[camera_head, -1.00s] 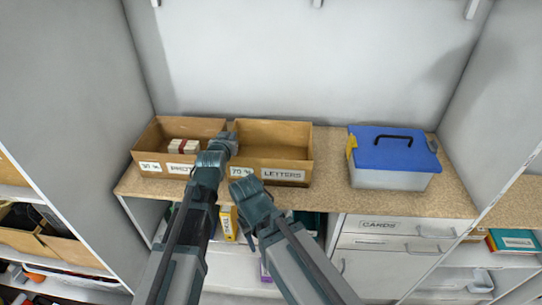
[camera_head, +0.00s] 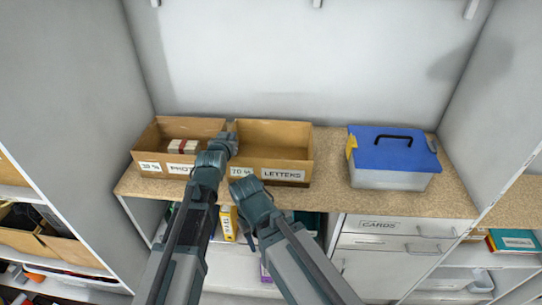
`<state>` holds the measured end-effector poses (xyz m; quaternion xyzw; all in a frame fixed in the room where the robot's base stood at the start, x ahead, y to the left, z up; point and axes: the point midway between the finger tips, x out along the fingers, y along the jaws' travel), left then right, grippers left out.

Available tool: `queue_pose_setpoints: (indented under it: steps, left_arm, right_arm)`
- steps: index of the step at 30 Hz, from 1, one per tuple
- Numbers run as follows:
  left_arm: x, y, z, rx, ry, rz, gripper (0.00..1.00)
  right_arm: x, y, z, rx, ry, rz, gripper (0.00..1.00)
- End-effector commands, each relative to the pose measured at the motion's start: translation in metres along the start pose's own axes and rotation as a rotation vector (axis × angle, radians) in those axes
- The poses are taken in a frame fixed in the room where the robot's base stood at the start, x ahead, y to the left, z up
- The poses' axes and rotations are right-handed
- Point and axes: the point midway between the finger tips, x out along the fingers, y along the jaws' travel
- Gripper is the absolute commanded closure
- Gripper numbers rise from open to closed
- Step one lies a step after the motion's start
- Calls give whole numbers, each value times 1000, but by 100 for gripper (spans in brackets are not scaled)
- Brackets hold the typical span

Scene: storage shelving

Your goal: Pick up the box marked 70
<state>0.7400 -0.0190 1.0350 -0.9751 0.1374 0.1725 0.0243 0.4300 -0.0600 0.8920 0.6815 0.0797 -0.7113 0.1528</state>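The box marked 70 (camera_head: 283,164) is an open cardboard box labelled "70 %" and "LETTERS", standing upright on the wooden shelf top. It looks empty inside. My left gripper (camera_head: 232,138) is at its left wall, between it and the neighbouring box, and partly hides that wall. I cannot tell whether its fingers touch or grip the wall. My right gripper (camera_head: 243,184) is in front of the box's lower front left, by the "70 %" label; its fingers are mostly hidden by its own arm.
A cardboard box marked "30 %" and "PHOT…" (camera_head: 152,149) stands just left, with bundled paper inside. A clear bin with a blue lid (camera_head: 392,156) stands to the right. The shelf top (camera_head: 330,196) is free between them. Drawers and books are below.

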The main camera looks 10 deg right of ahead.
Motion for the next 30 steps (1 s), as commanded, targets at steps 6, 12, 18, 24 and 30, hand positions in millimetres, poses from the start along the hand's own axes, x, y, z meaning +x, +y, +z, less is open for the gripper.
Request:
queue_pose_setpoints:
  steps: [6,12,18,24,30]
  left_arm:
    - [0,0,0,0,1,0,100]
    - [0,0,0,-1,1,0,100]
    - [-1,0,-3,-1,1,0,100]
    - [-4,-1,-11,-1,1,-1,100]
    - [-8,-1,-21,-2,1,-2,100]
  right_arm:
    - [0,0,0,0,0,0,51]
    - [0,0,0,0,0,0,51]
    - [-3,0,0,0,0,0,51]
    - [-12,1,1,0,0,0,51]
    - [-22,2,1,0,0,0,51]
